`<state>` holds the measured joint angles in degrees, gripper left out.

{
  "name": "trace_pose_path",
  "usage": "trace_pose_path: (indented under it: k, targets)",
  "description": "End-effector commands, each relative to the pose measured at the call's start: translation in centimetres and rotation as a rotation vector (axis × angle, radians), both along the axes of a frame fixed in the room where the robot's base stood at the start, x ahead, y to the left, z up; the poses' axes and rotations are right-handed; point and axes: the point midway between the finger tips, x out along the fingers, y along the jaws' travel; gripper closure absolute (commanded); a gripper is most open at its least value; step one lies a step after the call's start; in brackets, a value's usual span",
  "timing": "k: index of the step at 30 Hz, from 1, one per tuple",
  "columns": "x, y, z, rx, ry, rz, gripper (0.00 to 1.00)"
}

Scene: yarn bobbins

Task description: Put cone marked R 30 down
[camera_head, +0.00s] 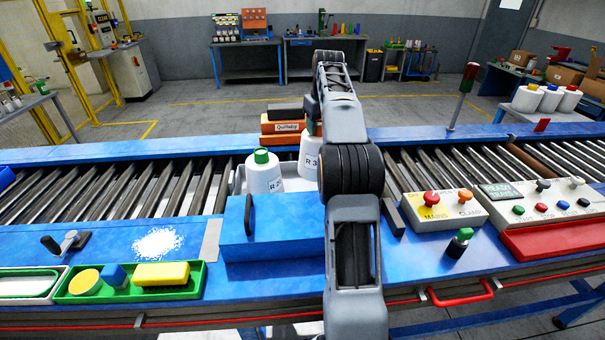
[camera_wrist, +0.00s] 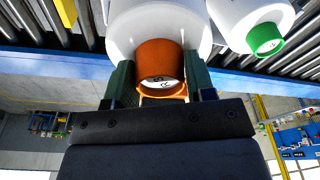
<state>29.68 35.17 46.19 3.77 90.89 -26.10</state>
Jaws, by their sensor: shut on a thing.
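The white cone marked "R 3…" (camera_head: 308,160) is beside the green-tipped cone, partly behind my arm; the rest of its mark is hidden. In the wrist view its white body (camera_wrist: 125,28) and orange tip (camera_wrist: 160,57) show between the two fingers of my gripper (camera_wrist: 160,82), which is shut on the tip. I cannot tell whether its base touches anything. A white cone with a green tip (camera_head: 263,175), marked "R 2…", stands upright in a grey tray (camera_head: 238,180) on the rollers. It also shows in the wrist view (camera_wrist: 250,15).
An orange box (camera_head: 282,127) with dark boxes lies behind the cones. A blue box (camera_head: 275,235) stands in front. Control panels (camera_head: 445,208) are at right. A green tray (camera_head: 75,290) with a yellow block is at front left. Rollers to the left are clear.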

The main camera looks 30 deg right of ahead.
Motion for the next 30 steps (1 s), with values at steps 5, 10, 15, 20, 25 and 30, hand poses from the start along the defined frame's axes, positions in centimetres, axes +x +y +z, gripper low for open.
trace_pose_path:
  k: [5,10,15,20,25,30]
  targets:
    - [0.0,0.0,-2.9,0.000,0.001,-0.001,1.00]
    - [0.0,0.0,-4.0,-0.001,-0.003,-0.001,1.00]
    - [0.0,0.0,-5.7,0.000,0.000,-0.001,1.00]
    - [0.0,0.0,-7.6,0.000,-0.001,-0.001,1.00]
    - [0.0,0.0,-8.3,-0.001,-0.003,0.000,1.00]
    - [0.0,0.0,-8.3,-0.001,-0.003,0.000,1.00]
